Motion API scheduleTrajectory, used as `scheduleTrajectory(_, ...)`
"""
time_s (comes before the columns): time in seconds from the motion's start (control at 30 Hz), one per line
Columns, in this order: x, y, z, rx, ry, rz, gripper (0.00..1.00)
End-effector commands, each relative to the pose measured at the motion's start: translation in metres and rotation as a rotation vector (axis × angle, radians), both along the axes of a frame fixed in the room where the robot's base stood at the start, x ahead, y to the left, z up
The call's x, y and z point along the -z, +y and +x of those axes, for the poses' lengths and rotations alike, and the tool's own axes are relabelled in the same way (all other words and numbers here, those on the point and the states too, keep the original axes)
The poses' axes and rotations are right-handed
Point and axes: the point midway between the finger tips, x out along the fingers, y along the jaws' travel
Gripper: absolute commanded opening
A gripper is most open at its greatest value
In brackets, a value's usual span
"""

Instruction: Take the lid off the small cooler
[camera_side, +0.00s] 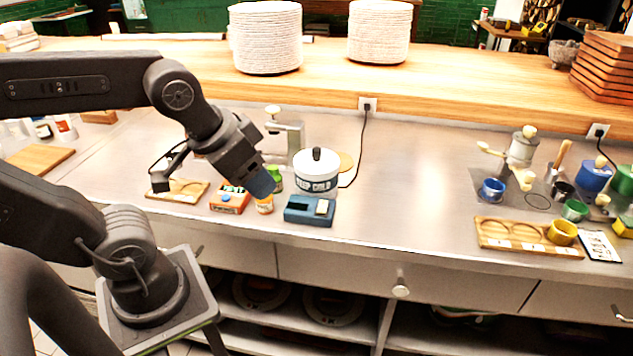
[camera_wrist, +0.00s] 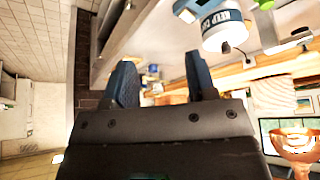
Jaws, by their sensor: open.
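The small cooler (camera_side: 316,184) is a round white tub with a dark band reading "KEEP COLD", upright on the steel counter. Its white lid (camera_side: 312,161) with a black knob (camera_side: 317,153) sits on top. My gripper (camera_side: 268,190) is to the left of the cooler, apart from it, above small items near the counter's front edge. In the wrist view, my blue-tipped gripper (camera_wrist: 162,80) is open, with no object held between the fingers. The cooler (camera_wrist: 232,18) shows there at the upper right, outside the fingers, with its lid (camera_wrist: 220,39) lower in the picture.
A blue box (camera_side: 309,211) stands just in front of the cooler. An orange box (camera_side: 230,200) and a small jar (camera_side: 264,205) are near my gripper. A metal press (camera_side: 290,135) stands behind. Clear counter (camera_side: 420,180) lies to the cooler's right.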

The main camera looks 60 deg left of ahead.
Motion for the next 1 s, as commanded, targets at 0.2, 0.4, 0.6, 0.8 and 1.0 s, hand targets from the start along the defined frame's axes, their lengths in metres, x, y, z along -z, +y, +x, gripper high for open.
scheduleTrajectory(0.2,0.000,0.000,0.000,0.000,0.000,0.000,0.51)
scheduleTrajectory(0.4,0.000,0.000,0.000,0.000,0.000,0.000,0.54)
scheduleTrajectory(0.6,0.000,0.000,0.000,-0.003,0.001,-0.001,0.54)
scheduleTrajectory(0.8,-0.018,0.010,0.026,-0.169,0.059,-0.064,0.54)
scheduleTrajectory(1.0,-0.046,0.042,0.091,-0.595,0.187,-0.200,0.54)
